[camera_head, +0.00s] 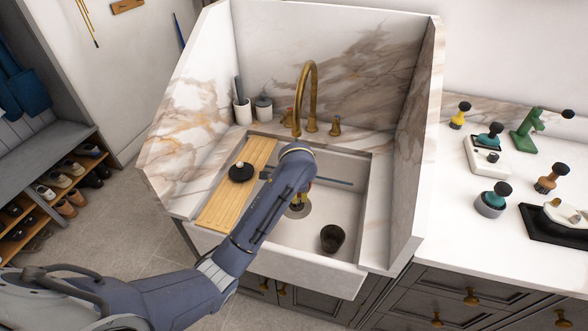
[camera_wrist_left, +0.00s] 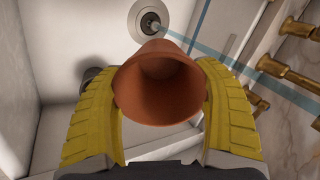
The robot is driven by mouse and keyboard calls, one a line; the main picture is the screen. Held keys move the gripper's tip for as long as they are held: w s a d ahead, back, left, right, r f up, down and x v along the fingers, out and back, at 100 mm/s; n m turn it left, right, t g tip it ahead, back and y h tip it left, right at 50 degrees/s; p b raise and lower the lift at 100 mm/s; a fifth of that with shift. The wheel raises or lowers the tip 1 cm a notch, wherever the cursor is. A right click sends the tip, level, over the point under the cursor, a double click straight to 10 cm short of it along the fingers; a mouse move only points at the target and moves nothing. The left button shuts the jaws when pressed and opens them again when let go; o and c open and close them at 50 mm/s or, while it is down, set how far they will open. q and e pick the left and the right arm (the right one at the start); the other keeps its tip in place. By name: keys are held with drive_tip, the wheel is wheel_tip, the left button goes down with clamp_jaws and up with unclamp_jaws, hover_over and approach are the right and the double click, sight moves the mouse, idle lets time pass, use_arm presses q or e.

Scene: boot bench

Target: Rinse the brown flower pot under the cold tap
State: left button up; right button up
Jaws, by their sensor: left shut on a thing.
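My left gripper (camera_wrist_left: 160,100) is shut on a reddish-brown flower pot (camera_wrist_left: 158,84), with yellow finger pads on both sides. The pot's open mouth faces the wrist camera. In the head view my arm reaches over the white sink (camera_head: 290,255), and its wrist hides most of the gripper and pot. The brass spout (camera_head: 313,78) arches up just behind the wrist. Brass tap handles (camera_head: 335,127) stand on either side of it; I cannot tell which is cold. My right gripper is not in view.
A dark cup-like pot (camera_head: 332,238) stands in the basin at the right. A wooden board (camera_head: 236,200) with a black round item (camera_head: 241,172) spans the sink's left side. A thin bar (camera_head: 335,182) crosses the basin. Marble walls enclose the sides and back.

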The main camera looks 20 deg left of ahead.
use_arm(q)
drive_tip(key=s+d+r, duration=0.1)
drive_tip(key=s+r, duration=0.3)
drive_tip(key=shift+s+d, duration=0.2)
drive_tip(key=shift+s, duration=0.2)
idle(0.5)
drive_tip(key=shift+r, duration=0.1)
idle(0.5)
